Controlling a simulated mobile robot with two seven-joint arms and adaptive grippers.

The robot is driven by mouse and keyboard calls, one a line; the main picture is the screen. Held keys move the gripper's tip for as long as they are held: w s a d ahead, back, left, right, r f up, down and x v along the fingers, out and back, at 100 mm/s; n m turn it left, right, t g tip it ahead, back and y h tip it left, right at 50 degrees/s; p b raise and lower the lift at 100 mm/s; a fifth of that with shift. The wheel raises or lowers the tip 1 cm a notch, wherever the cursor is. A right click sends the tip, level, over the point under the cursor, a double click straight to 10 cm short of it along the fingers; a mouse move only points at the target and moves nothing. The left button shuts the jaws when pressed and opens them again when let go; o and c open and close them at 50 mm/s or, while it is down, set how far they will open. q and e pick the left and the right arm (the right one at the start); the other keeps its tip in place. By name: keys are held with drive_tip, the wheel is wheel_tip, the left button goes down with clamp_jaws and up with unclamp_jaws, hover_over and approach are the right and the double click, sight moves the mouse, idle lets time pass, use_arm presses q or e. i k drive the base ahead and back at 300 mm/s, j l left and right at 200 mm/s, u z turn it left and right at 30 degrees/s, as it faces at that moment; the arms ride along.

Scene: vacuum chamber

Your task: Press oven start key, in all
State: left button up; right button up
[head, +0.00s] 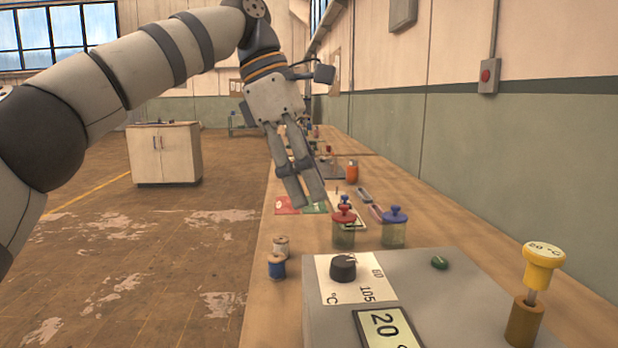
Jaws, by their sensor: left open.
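The oven (470,305) is a grey box at the bottom right of the head view, cut off by the lower edge. Its top carries a green key (439,262), a black dial (343,267) on a pale label marked in °C, and a display (386,329) reading 20. My left gripper (309,199) is empty and points down above the bench, beyond the oven and left of the green key. Its fingers are apart. My right gripper is not in view.
Jars with a red lid (344,228) and a blue lid (394,228) stand just behind the oven. Spools (277,266) stand at the bench's left edge. A yellow-topped plunger (543,265) rises at the oven's right. A wall runs along the bench's right side.

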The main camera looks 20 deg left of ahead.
sight(438, 261)
drive_tip(key=k+j, duration=0.3)
drive_tip(key=k, duration=0.15)
drive_tip(key=k+j, duration=0.3)
drive_tip(key=k, duration=0.15)
